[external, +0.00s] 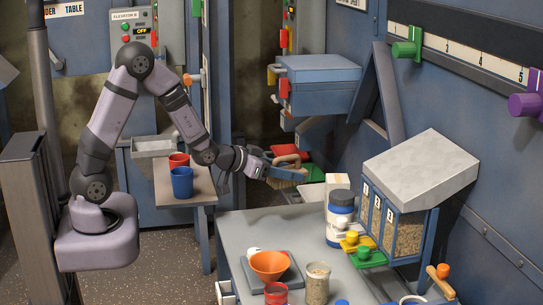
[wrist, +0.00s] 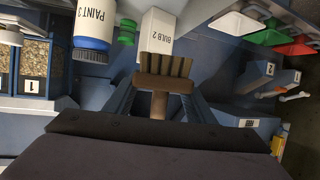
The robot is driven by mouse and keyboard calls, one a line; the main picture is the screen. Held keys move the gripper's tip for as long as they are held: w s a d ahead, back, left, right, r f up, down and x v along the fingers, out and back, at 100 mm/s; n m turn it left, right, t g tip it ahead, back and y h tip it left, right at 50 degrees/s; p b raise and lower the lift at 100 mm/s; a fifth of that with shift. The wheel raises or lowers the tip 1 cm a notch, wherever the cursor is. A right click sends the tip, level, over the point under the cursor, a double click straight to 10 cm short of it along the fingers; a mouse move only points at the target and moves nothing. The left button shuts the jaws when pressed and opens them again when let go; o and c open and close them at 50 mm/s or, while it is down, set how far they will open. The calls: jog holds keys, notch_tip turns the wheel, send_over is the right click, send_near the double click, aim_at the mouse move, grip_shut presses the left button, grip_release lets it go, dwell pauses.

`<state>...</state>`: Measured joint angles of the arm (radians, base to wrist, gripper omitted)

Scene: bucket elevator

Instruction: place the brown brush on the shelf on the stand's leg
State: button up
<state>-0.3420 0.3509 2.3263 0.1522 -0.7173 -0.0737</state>
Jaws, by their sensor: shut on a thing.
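The brown brush (external: 287,177) is held in my gripper (external: 266,168), out over the gap beyond the grey worktable. In the wrist view the brush (wrist: 165,84) shows its bristles pointing up in the picture, away from the gripper. Its short handle (wrist: 158,104) lies between the two fingers of my gripper (wrist: 158,102), which are shut on it. Near the brush in the external view are red and green trays (external: 312,172); whether it touches them I cannot tell. I cannot clearly make out the shelf on the stand's leg.
A white box marked BULB 2 (wrist: 158,30) and a paint jar (wrist: 93,25) are close by at the worktable (external: 240,232). A grain bin (external: 405,220) stands right of them. A small table (external: 200,208) carries red and blue cups. Numbered blocks with hooks (wrist: 280,82) are at right.

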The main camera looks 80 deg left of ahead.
aim_at(286, 158)
notch_tip(286, 158, up, 5)
jog(key=p, duration=0.3)
jog(key=shift+r+p, duration=0.1)
jog(key=shift+p, duration=0.3)
